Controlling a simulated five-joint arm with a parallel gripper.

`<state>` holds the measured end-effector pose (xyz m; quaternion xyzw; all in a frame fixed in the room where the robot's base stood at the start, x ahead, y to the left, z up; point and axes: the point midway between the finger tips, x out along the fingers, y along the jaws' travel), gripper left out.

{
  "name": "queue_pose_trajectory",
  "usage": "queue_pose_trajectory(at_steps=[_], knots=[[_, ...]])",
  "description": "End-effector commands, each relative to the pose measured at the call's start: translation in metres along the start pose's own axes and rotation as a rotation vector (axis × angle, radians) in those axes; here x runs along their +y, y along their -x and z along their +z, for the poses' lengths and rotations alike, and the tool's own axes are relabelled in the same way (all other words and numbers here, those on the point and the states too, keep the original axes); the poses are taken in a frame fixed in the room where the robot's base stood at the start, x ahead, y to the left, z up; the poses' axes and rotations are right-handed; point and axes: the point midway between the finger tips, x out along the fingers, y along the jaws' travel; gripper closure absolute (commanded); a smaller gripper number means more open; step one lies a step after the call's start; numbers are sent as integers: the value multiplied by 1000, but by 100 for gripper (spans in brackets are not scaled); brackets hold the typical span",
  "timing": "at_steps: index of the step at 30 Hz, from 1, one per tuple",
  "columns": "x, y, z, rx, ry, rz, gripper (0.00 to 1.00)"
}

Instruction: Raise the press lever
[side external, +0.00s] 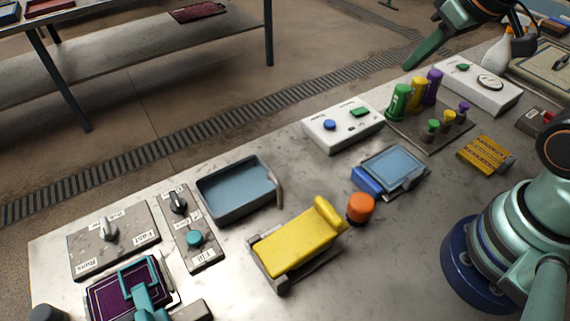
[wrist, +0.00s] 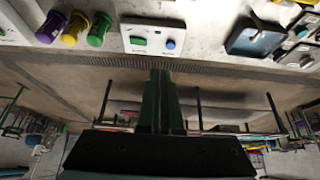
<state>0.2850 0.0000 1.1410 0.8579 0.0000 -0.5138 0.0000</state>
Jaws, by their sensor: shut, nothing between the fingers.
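The yellow press lever (side external: 297,242) is a broad yellow slab with a rounded bar handle at its right end. It lies low over a grey metal frame in the side view, near the front middle of the bench. An orange round knob (side external: 361,208) stands just right of the handle. My gripper (side external: 410,66) is high at the top right of the side view, beyond the bench's far edge and well away from the lever. Its green fingers are together and empty, as the wrist view also shows (wrist: 161,74). The lever is not clearly identifiable in the wrist view.
A white button box (side external: 343,125) and green, yellow and purple bottles (side external: 416,92) stand along the far edge. A grey tray (side external: 237,190) sits behind the lever, and a blue-topped unit (side external: 392,170) sits to its right. Bare bench lies in front.

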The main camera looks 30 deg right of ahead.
Motion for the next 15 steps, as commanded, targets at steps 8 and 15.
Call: queue_pose_trajectory(at_steps=[8, 15], knots=[[-46, -8, 3, -97, 303, -77, 0], [-144, -17, 32, -273, 984, -245, 0]])
